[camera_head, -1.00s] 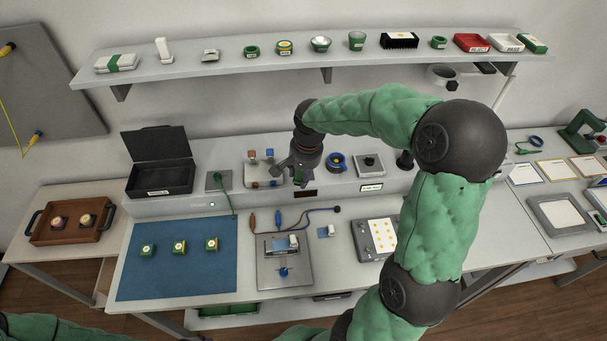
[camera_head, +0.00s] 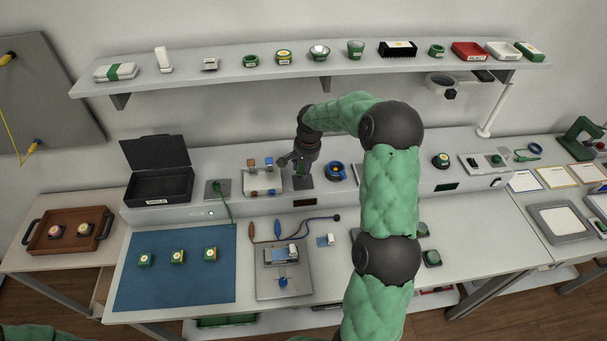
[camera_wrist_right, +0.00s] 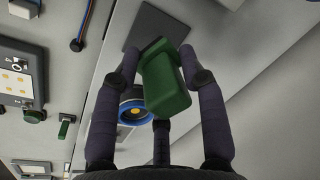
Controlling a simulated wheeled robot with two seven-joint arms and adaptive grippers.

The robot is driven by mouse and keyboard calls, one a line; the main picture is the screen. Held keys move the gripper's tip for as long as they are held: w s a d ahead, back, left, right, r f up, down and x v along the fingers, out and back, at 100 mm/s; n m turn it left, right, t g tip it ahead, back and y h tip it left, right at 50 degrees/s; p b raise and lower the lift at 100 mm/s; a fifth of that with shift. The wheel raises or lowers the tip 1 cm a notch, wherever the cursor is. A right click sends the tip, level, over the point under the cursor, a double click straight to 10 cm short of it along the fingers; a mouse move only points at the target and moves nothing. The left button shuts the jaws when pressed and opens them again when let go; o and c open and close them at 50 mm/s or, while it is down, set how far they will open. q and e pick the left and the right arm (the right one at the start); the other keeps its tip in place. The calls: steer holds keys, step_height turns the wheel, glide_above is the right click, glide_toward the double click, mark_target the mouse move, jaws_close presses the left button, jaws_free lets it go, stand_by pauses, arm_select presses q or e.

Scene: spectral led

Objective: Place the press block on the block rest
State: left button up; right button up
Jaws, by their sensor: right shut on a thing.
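My right gripper (camera_head: 297,163) is over the back ledge of the bench. In the right wrist view its dark fingers are shut on a green press block (camera_wrist_right: 165,85), which sits tilted between them. A dark square pad, seemingly the block rest (camera_head: 304,183), lies just below the gripper in the head view. In the right wrist view the block rest (camera_wrist_right: 158,24) shows beyond the block, which overlaps its edge. I cannot tell whether the block touches it. My left gripper is out of view.
A blue ring-shaped holder (camera_head: 336,171) stands just right of the rest. A metal fixture with coloured knobs (camera_head: 263,182) stands close on the left. An open black case (camera_head: 160,185) is farther left. A loaded shelf (camera_head: 300,72) runs above. My right arm hides part of the bench.

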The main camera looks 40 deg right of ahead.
steer(key=shift+w+d+f, duration=0.15)
steer(key=shift+f, duration=0.15)
step_height(320, 180, down, 3)
steer(key=shift+w+d+f, duration=0.1)
steer(key=shift+w+f, duration=0.05)
steer(key=shift+f, duration=0.05)
steer(key=shift+f+b, duration=0.15)
steer(key=shift+b, duration=0.2)
steer(key=o, duration=1.2)
